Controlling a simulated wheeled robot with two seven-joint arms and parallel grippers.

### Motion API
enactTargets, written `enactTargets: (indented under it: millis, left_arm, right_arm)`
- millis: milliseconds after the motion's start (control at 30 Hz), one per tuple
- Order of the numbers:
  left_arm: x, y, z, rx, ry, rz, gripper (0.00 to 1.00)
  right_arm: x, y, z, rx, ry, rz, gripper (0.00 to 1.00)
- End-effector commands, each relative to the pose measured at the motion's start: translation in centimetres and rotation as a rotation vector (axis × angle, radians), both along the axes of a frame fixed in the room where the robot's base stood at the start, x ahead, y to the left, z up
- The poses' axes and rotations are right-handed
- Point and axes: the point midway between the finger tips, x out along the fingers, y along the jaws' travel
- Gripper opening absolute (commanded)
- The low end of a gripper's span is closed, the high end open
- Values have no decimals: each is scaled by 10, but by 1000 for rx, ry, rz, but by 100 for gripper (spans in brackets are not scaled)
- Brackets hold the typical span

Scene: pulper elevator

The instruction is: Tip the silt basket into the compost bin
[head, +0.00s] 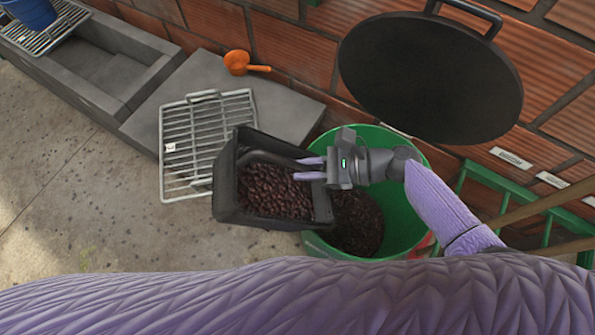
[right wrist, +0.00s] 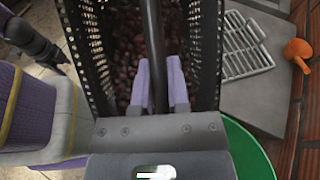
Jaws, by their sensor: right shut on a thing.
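The silt basket (head: 228,190) is a black container with perforated sides, holding many dark red-brown pieces. It hangs over the left part of the rim of the green compost bin (head: 405,215) and looks roughly level. My right gripper (head: 312,169) is shut on the basket's dark handle bar, which shows between its lavender fingers in the right wrist view (right wrist: 160,85). The bin is open, with dark matter (head: 357,222) inside. A dark jointed part of what looks like my left arm shows at the left of the right wrist view; its fingers cannot be made out.
A round black lid (head: 430,78) with a handle is by the brick wall behind the bin. A metal grate (head: 205,140) leans on a grey slab left of the basket. An orange scoop (head: 240,63) lies on the slab. A blue bucket (head: 30,12) stands far left. Green railing is right.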

Motion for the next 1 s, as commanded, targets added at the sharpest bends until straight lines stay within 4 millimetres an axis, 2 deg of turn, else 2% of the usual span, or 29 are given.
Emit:
enactTargets:
  millis: [33,200,400,767,1000]
  left_arm:
    - [-6,5,-10,8,13,-2,55]
    - [-20,15,-29,27,49,0,55]
    - [-28,23,-53,42,73,4,55]
    - [-35,25,-100,52,121,9,55]
    - [-41,20,-132,46,147,14,55]
  right_arm:
    - [0,-2,-7,20,4,0,0]
    - [1,-11,-11,95,16,0,0]
    - [3,-23,-17,196,30,-1,0]
    - [7,-47,-27,394,60,0,0]
    - [9,-64,-41,532,79,0,0]
